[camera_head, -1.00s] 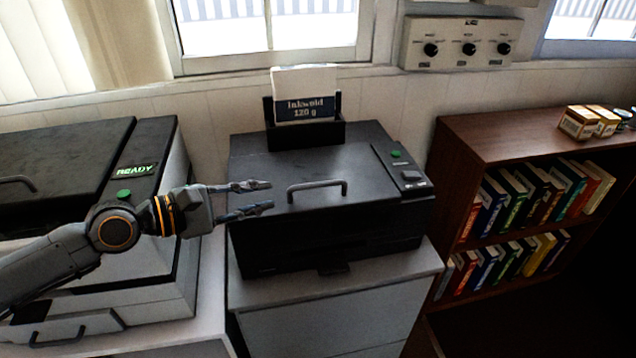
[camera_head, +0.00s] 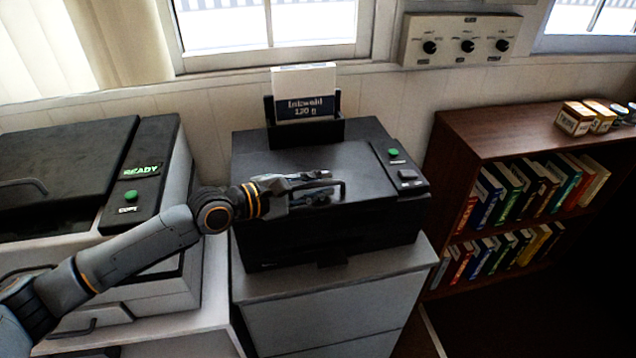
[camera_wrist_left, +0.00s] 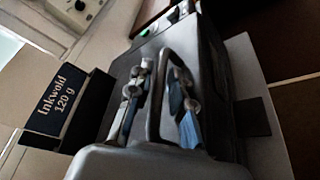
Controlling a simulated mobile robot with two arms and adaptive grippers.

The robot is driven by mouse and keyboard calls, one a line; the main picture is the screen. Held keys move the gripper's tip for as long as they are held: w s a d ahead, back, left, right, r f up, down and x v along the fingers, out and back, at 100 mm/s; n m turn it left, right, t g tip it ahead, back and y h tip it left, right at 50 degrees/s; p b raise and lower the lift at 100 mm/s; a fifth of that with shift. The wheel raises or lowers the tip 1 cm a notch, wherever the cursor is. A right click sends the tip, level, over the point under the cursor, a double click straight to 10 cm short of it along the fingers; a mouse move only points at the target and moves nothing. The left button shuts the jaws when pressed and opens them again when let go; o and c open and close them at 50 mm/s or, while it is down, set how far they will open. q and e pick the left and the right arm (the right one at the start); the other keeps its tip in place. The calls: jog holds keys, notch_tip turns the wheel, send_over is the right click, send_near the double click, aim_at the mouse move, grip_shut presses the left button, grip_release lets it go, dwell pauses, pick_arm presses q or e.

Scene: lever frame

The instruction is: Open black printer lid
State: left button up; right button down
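The black printer (camera_head: 395,228) stands on a light cabinet, and its flat lid (camera_head: 262,160) is closed. A grey bar handle (camera_head: 343,185) sits on the lid and is partly hidden by my left gripper (camera_head: 324,187). In the left wrist view the handle (camera_wrist_left: 154,98) runs between the two fingers of the left gripper (camera_wrist_left: 163,84). The fingers are apart, one on each side of the bar, with visible gaps. I cannot tell whether either finger touches it. My right gripper is not in view.
A paper feeder labelled Inkwold (camera_head: 305,104) rises behind the lid. A control strip with a green button (camera_head: 393,152) lies on the printer's right. A second machine marked READY (camera_head: 150,170) stands at left, a bookshelf (camera_head: 490,130) at right.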

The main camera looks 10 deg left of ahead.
pick_arm(q)
grip_shut()
jog(key=shift+r, duration=0.1)
jog(key=w+a+r+n+g+p, duration=0.2)
jog(key=w+r+n+p, duration=0.3)
jog(key=r+p, duration=0.4)
jog(key=shift+w+r+g+p, duration=0.25)
jog(key=shift+g+p, duration=0.45)
jog(key=shift+p, duration=1.5)
grip_release()
jog(key=v, duration=1.2)
